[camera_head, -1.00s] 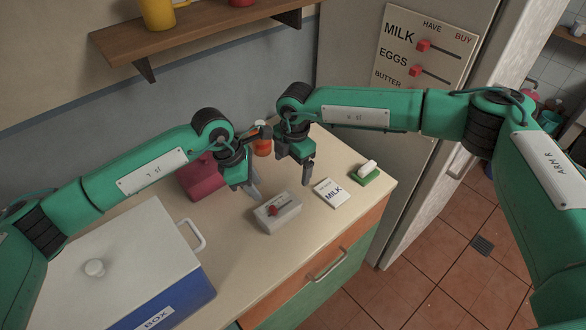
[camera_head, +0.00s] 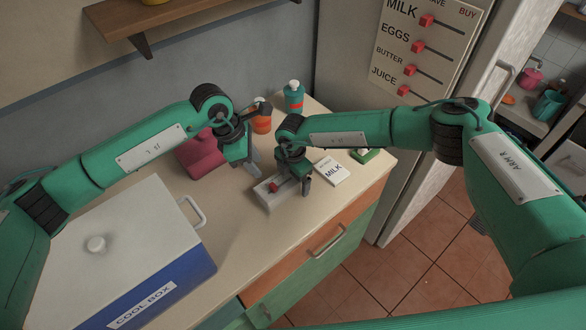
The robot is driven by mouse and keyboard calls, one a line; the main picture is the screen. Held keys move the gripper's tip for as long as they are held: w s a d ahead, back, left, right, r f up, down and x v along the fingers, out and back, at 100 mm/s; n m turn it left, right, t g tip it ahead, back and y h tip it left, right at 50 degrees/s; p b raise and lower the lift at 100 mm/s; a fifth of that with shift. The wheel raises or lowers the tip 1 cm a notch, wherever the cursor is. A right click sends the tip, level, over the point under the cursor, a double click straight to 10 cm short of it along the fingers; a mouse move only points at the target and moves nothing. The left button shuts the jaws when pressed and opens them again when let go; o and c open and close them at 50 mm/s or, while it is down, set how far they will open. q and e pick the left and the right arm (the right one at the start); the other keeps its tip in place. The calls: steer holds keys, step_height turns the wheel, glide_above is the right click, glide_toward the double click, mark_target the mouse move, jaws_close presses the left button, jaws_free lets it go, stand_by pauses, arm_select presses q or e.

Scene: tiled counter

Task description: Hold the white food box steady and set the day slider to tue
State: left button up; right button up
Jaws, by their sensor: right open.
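The white food box (camera_head: 268,201) lies on the counter with a red slider knob on its top. My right gripper (camera_head: 292,186) is open, pointing down over the box's right part, its fingers close around the knob's area and hiding much of the top. Whether it touches the knob is unclear. The day lettering cannot be read. My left gripper (camera_head: 253,168) is just behind the box's left end, fingers pointing down. Its finger gap and any contact with the box cannot be made out.
A cool box (camera_head: 165,285) fills the counter's left. A dark red object (camera_head: 200,153), an orange bottle (camera_head: 262,122) and a teal bottle (camera_head: 293,97) stand behind. A MILK card (camera_head: 332,172) and green block (camera_head: 362,156) lie right. A slider board (camera_head: 425,50) hangs on the fridge.

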steer(key=shift+f, duration=0.35)
